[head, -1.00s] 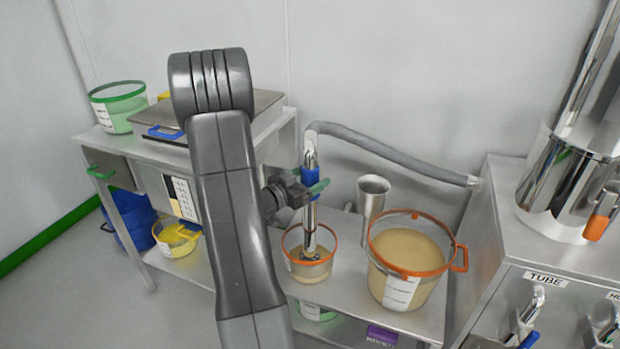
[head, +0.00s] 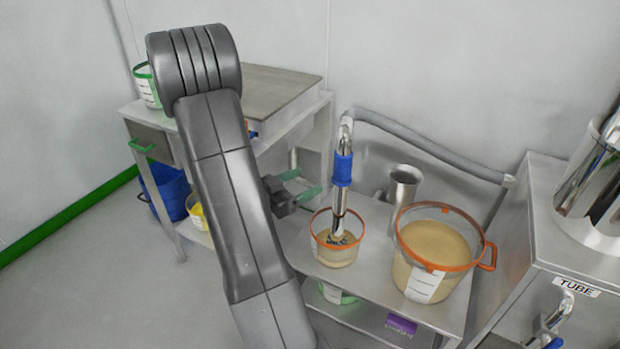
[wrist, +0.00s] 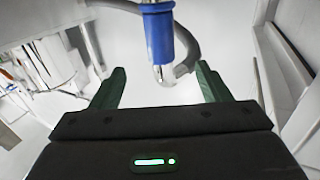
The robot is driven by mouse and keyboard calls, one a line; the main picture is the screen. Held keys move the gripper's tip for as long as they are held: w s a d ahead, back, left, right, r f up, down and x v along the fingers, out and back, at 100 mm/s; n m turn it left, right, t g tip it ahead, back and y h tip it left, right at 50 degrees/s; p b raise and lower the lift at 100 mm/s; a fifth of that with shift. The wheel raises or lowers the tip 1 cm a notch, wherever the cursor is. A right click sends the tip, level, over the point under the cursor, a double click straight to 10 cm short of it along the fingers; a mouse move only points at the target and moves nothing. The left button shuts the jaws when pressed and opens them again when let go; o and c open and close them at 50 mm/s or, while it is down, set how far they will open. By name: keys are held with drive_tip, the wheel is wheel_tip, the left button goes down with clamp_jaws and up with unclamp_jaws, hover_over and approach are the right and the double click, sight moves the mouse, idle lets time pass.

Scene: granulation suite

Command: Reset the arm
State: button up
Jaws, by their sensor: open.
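My gripper (head: 303,183) is open and empty, with green fingers. In the head view it is left of the suction lance, apart from it. The lance has a blue grip (head: 342,169) and a metal tube that stands tilted in a small orange-rimmed tub (head: 336,254) of pale material. In the wrist view the blue grip (wrist: 158,35) appears beyond the two fingertips, with nothing between the fingers. My own arm covers part of the left table in the head view.
A large orange-rimmed bucket (head: 421,285) of tan powder and a metal cup (head: 404,185) stand on the low table. A grey hose (head: 430,148) runs to the steel cabinet (head: 580,245) at right.

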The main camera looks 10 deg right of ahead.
sight(337, 162)
drive_tip(key=shift+d, duration=0.1)
idle(0.3)
drive_tip(key=b+x, duration=0.1)
drive_tip(key=x, duration=1.3)
drive_tip(key=shift+b, duration=0.3)
drive_tip(key=shift+r+p, duration=0.5)
drive_tip(key=shift+r, duration=0.45)
drive_tip(key=shift+s, duration=0.15)
